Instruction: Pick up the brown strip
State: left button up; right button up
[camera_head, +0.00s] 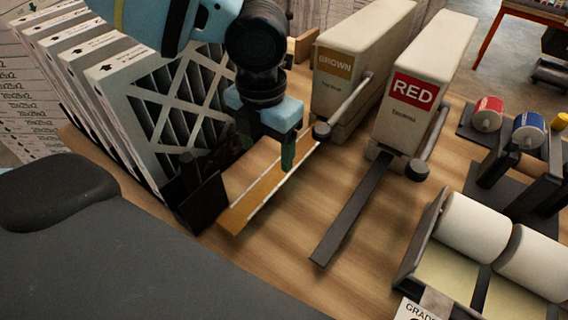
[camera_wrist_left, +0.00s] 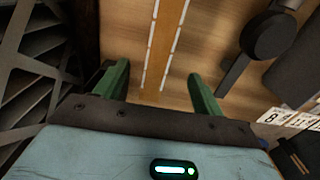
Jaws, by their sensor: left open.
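The brown strip (camera_head: 258,196) is a flat orange-brown band with pale dashed edges, lying on the wooden tabletop in front of the dispenser labelled BROWN (camera_head: 345,70). My left gripper (camera_head: 270,156) is over the strip's upper part, pointing down, and partly hides it. In the left wrist view the strip (camera_wrist_left: 163,40) runs between the two green fingers of the left gripper (camera_wrist_left: 158,78), which are apart with nothing held. I cannot tell the exact height of the fingertips above the strip. My right gripper is in neither view.
Pleated filters (camera_head: 165,110) in white frames stand to the left, close to my left gripper. The RED dispenser (camera_head: 410,100) has a dark strip (camera_head: 348,212) in front of it. White rolls (camera_head: 475,228) and coloured spools (camera_head: 487,115) are at the right. Bare wood shows between the strips.

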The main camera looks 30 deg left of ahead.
aim_at(270, 181)
pick_arm(q)
jog(key=shift+f, duration=0.6)
jog(key=shift+w+f, duration=0.1)
jog(key=shift+f, duration=0.8)
notch_tip(270, 181, down, 4)
jog(key=shift+w+f+p, duration=0.1)
jog(key=shift+p, duration=0.25)
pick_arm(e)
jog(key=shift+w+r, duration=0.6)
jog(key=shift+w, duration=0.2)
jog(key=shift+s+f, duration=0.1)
pick_arm(q)
jog(key=c, duration=0.9)
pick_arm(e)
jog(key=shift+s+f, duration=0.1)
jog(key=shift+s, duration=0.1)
